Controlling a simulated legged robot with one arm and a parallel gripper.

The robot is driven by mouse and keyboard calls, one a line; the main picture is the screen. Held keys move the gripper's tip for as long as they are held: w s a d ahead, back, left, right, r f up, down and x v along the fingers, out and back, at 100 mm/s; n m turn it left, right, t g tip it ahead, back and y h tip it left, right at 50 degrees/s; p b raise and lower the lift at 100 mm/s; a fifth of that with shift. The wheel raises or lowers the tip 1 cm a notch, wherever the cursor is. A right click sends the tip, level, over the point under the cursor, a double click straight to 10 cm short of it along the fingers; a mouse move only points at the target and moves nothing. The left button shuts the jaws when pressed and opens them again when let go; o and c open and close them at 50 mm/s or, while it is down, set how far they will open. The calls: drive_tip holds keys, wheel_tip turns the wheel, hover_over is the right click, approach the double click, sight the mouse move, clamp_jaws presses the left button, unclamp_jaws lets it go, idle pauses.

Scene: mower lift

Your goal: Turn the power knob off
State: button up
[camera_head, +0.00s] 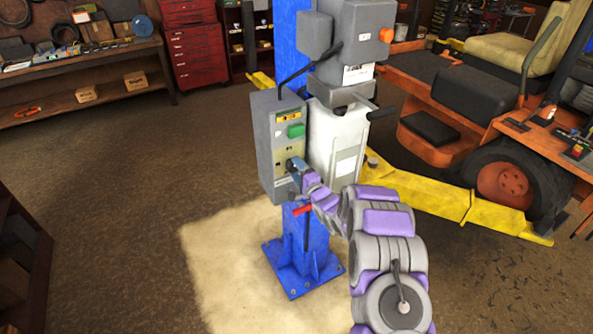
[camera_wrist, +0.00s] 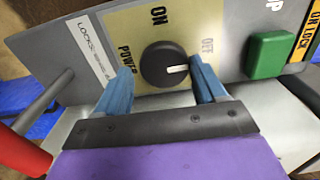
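The power knob (camera_wrist: 160,66) is round and black with a white pointer mark. In the wrist view the mark points right, to the side of the OFF label; ON is printed above the knob. My gripper (camera_wrist: 161,68) is open, with one blue finger on each side of the knob. A small gap shows at the left finger; I cannot tell whether the right finger touches. In the head view my gripper (camera_head: 296,167) is at the lower front of the grey control box (camera_head: 264,150) and hides the knob.
A green button (camera_wrist: 268,55) sits right of the knob. A grey rod (camera_wrist: 45,100) and a red handle (camera_wrist: 22,155) are at the left. In the head view a blue post (camera_head: 301,245) stands below the box. A yellow lift arm (camera_head: 460,205) and a mower (camera_head: 470,110) are at the right.

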drive_tip(key=shift+o, duration=1.2)
drive_tip(key=shift+w+d, duration=0.1)
drive_tip(key=shift+d, duration=0.05)
drive_tip(key=shift+r, duration=0.15)
drive_tip(key=b+v, duration=0.1)
drive_tip(key=v, duration=1.6)
drive_tip(key=shift+d, duration=0.2)
